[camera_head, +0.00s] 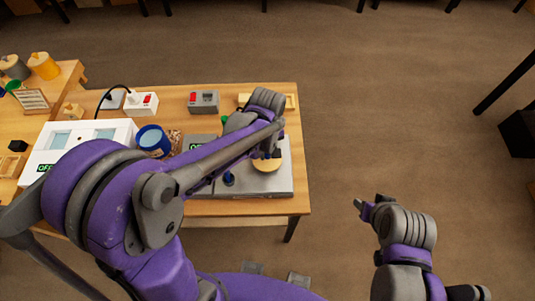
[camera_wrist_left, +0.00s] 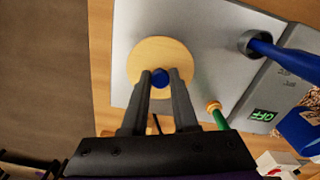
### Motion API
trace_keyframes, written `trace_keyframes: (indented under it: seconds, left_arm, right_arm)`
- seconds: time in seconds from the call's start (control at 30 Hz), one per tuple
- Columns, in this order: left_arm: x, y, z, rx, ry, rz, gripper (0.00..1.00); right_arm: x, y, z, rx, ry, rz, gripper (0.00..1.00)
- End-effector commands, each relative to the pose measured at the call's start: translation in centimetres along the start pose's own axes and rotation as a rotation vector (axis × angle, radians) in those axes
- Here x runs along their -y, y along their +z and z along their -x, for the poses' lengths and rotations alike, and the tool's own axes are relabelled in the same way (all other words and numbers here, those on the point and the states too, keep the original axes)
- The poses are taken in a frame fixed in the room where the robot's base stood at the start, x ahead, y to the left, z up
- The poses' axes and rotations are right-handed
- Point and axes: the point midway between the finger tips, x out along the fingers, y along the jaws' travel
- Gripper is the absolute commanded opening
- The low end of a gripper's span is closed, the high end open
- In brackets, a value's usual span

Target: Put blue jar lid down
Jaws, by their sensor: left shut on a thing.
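My left gripper (camera_wrist_left: 160,84) is shut on the knob. In the head view the lid (camera_head: 267,165) shows over the right part of the grey plate (camera_head: 281,186); I cannot tell whether it touches it. The blue jar (camera_head: 152,139) stands open on the bench to the left. It also shows partly in the left wrist view (camera_wrist_left: 299,131). My right gripper (camera_head: 364,208) is right of the bench, its jaw state unclear.
A blue-handled tool (camera_wrist_left: 285,53) stands in a holder on the plate, near a green-handled thing (camera_wrist_left: 218,116). A white box (camera_head: 40,154), a red-switched box (camera_head: 142,103) and a grey box (camera_head: 204,101) are on the bench. Bare wood (camera_head: 299,150) edges the plate's right.

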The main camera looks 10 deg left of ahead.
Motion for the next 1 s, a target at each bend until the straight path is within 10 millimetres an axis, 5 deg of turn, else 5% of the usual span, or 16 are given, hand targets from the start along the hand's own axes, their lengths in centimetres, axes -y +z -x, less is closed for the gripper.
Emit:
trace_keyframes:
  seconds: [0.1, 0.53, 0.57, 0.7, 1.0]
  left_arm:
    - [0.0, 0.0, -1.4, 0.0, 0.0, 0.0, 0.0]
    - [0.1, 0.1, -2.0, 0.001, -0.001, 0.0, 0.0]
    - [0.0, 0.0, -2.0, 0.001, 0.0, 0.0, 0.31]
    - [0.0, 0.0, -1.9, 0.0, 0.0, 0.0, 0.56]
    - [0.0, 0.0, -1.8, 0.0, 0.0, 0.0, 0.57]
  right_arm:
    - [0.0, 0.2, -0.1, 0.002, 0.0, 0.0, 0.5]
    - [0.0, 0.6, -0.5, 0.006, 0.0, 0.0, 0.5]
    - [0.0, 0.6, -0.4, 0.005, 0.0, 0.0, 0.5]
    - [0.0, 0.5, -0.4, 0.005, 0.0, 0.0, 0.5]
    - [0.0, 0.4, -0.3, 0.004, 0.0, 0.0, 0.5]
